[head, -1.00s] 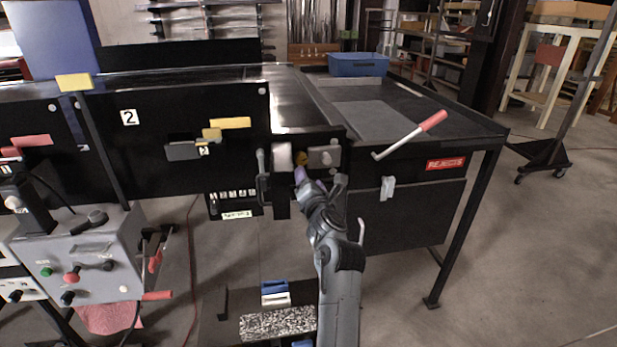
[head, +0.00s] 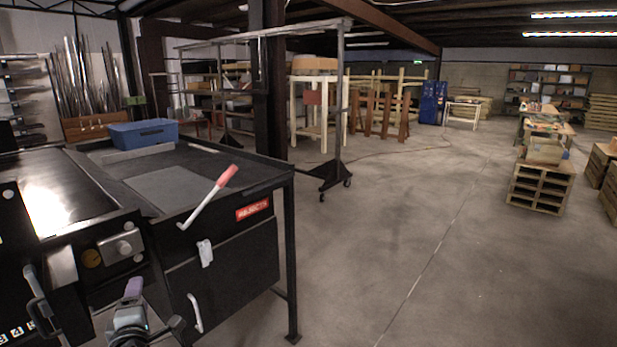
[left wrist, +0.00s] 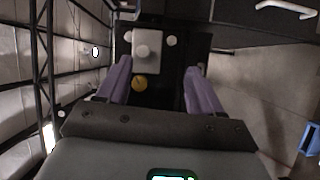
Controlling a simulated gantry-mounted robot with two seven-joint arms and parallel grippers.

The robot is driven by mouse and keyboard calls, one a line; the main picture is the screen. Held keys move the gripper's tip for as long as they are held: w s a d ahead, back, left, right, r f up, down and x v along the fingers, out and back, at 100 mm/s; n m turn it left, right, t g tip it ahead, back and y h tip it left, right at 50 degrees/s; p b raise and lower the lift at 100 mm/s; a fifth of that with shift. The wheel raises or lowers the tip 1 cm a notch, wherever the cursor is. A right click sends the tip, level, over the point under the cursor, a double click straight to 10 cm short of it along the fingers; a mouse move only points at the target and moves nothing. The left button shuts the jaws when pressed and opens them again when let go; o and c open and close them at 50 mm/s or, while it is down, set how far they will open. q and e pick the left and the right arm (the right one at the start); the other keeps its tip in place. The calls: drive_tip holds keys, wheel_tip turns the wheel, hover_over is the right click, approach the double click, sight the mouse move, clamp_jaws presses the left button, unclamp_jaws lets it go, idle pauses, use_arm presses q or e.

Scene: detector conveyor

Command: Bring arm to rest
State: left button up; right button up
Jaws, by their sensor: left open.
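My left gripper (head: 134,296) is at the lower left of the head view, partly cut off by the bottom edge, in front of the conveyor's end panel. In the left wrist view its two purple fingers (left wrist: 157,92) are spread apart with nothing between them. Whether the fingers touch the panel I cannot tell. My right gripper is in neither view.
The black rejects table (head: 283,169) stands beside the conveyor, with a blue bin (head: 143,133) and a red-handled lever (head: 209,196). A wheeled metal frame (head: 338,120) stands behind. Pallets (head: 541,187) are far right. The concrete floor (head: 400,230) between is open.

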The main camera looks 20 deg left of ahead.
use_arm(q)
drive_tip(key=s+d+f+m+g+h, duration=0.1)
drive_tip(key=s+d+f+m+h, duration=0.35)
drive_tip(key=d+f+m, duration=0.4)
drive_tip(key=s+d+f+m+g+h, duration=0.25)
drive_tip(key=d+f+m+h, duration=0.25)
drive_tip(key=d+f+m, duration=0.3)
drive_tip(key=s+d+f+m+g+h+p, duration=0.1)
drive_tip(key=s+d+f+m+g, duration=0.2)
drive_tip(key=s, duration=0.4)
drive_tip(key=s+d+f+m+g, duration=0.1)
drive_tip(key=s+d+f+m, duration=0.25)
drive_tip(key=s+d, duration=0.2)
drive_tip(key=s+d+f+m+g+h+p, duration=0.1)
drive_tip(key=s+d+f+m+g, duration=0.1)
drive_tip(key=s+d+m, duration=0.35)
wheel_tip(320, 180, up, 38)
drive_tip(key=s+a+n+p, duration=0.1)
drive_tip(key=s+p, duration=0.1)
drive_tip(key=p, duration=3.5)
drive_tip(key=shift+s, duration=0.15)
drive_tip(key=shift+a, duration=0.1)
